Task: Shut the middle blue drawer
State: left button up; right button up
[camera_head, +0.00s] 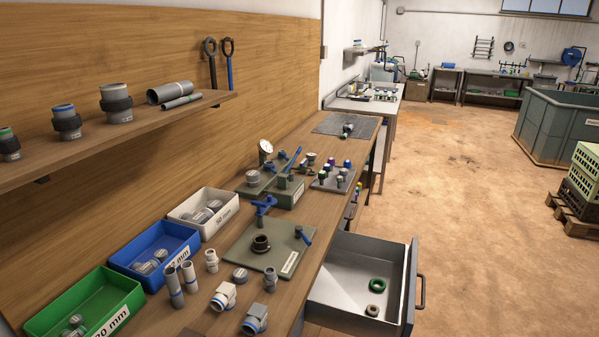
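A drawer (338,290) stands pulled out from under the right side of the wooden workbench, in the lower middle of the head view. Its inside is light grey, and its front panel (411,285) looks dark grey from here, with a bar handle (421,292) on the outer face. I cannot make out blue on it or tell whether it is the middle one. A green ring (377,285) and a beige ring (372,310) lie inside it. Neither of my grippers is in view.
The workbench (335,190) carries green, blue and white bins, loose pipe fittings and a grey-green plate (270,258) near the drawer. A shelf (110,145) juts out above at left. Open brown floor (480,260) lies right of the drawer.

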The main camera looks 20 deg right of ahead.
aim_at(341, 293)
jog(key=l+z, duration=0.45)
jog(key=l, duration=0.25)
jog(key=l+z, duration=0.4)
jog(key=l, duration=0.35)
